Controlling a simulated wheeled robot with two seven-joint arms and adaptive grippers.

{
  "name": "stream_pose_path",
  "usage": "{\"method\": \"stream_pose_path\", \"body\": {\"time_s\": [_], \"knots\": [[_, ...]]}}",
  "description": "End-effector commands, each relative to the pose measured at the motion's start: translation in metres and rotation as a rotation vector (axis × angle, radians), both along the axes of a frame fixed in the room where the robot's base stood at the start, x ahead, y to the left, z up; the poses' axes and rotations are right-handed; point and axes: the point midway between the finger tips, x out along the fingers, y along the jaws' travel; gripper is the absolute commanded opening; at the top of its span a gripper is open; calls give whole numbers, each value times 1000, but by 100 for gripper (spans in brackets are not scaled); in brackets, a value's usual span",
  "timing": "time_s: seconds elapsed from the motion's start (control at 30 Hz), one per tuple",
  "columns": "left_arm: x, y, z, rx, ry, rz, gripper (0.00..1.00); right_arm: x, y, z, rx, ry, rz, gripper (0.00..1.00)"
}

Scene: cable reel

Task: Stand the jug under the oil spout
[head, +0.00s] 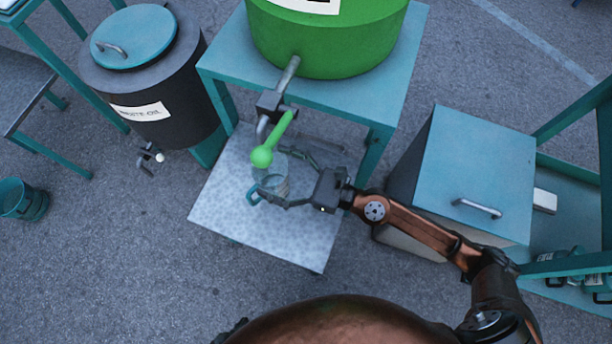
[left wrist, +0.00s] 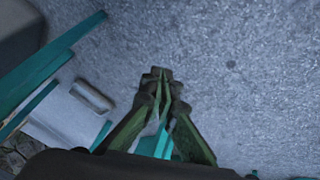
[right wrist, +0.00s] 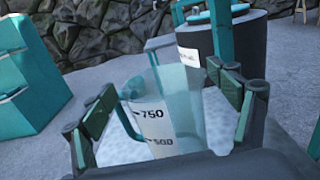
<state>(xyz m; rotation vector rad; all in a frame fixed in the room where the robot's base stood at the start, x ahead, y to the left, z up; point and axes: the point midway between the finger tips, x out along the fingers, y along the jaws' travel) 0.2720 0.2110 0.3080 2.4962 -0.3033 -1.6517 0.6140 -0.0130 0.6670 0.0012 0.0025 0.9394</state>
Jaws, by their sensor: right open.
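The clear jug (head: 279,186) with a teal handle (head: 254,193) stands upright on the speckled plate (head: 230,215), below and close to the oil spout (head: 263,127). The green-handled lever (head: 275,140) of the tap partly covers the jug from above. My right gripper (head: 272,172) is open, with its fingers on either side of the jug. In the right wrist view the jug (right wrist: 160,125) shows 750 and 500 marks between the fingers; contact cannot be told. My left gripper (left wrist: 162,75) has its fingertips together, empty, over the floor. It is not clearly visible in the head view.
The green oil drum (head: 330,45) sits on a teal stand (head: 395,85) behind the plate. A black waste-oil barrel (head: 165,95) is at left, a teal bucket (head: 22,198) at far left. A teal-topped cabinet (head: 475,160) stands right. Floor at lower left is clear.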

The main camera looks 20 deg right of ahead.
Motion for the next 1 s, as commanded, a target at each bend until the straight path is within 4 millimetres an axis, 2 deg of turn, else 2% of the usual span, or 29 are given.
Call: {"method": "stream_pose_path", "body": {"time_s": [0.07, 0.33, 0.6, 0.8, 1.0], "knots": [[-2, 1, -2, 1, 7, 0, 0, -5, -7, -1, 0, 1, -2, 82], [12, -9, -22, -31, -79, 23, 0, -36, -49, -4, 1, 7, -2, 82], [15, -7, -27, -24, -113, 24, 0, -61, -83, 0, 1, 2, -1, 82], [16, -7, -27, -24, -116, 25, 0, -70, -95, 1, 1, -1, 0, 82], [16, -7, -27, -24, -116, 25, 0, -71, -97, 2, 0, -3, 1, 82]]}}
